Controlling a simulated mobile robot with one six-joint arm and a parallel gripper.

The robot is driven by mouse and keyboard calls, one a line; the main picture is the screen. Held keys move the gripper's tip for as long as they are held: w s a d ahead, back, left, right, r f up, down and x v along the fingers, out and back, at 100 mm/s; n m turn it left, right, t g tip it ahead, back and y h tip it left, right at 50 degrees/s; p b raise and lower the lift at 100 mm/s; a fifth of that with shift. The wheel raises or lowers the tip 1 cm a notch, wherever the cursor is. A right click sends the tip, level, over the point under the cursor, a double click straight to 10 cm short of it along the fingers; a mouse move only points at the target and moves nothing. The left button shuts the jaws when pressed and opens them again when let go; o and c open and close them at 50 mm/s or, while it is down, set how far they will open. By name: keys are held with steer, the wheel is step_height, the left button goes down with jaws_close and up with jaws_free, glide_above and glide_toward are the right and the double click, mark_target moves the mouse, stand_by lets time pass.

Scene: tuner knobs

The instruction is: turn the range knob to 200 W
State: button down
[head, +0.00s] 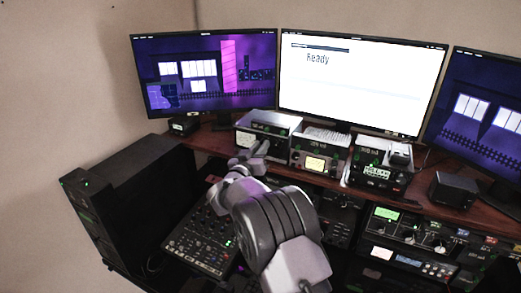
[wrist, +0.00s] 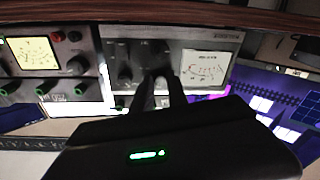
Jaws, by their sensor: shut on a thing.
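The tuner unit (wrist: 210,44) is a grey-faced box with a white meter (wrist: 204,67) on its right side in the wrist view. My gripper (wrist: 161,76) is at its front panel, left of the meter, with its two dark fingers close together. The fingers are shut on a dark knob, which they mostly hide. Another dark knob (wrist: 125,74) shows just left of the fingers. The panel lettering and the pointer of the held knob are too small or hidden to read. In the head view my gripper (head: 260,148) reaches the left box (head: 267,122) on the shelf; my arm covers part of its front.
A second meter unit (head: 316,161) and a black unit (head: 377,174) stand to the right on the wooden shelf (head: 208,141). Monitors stand behind; the middle one (head: 355,80) reads "Ready". A mixer panel (head: 200,242) lies below my arm. A black speaker (head: 452,190) stands at the right.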

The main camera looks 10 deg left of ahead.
steer(key=shift+r, duration=0.1)
steer(key=c, duration=1.6)
jaws_free()
steer(key=p+v, duration=0.1)
steer(key=v, duration=1.6)
steer(key=shift+s, duration=0.2)
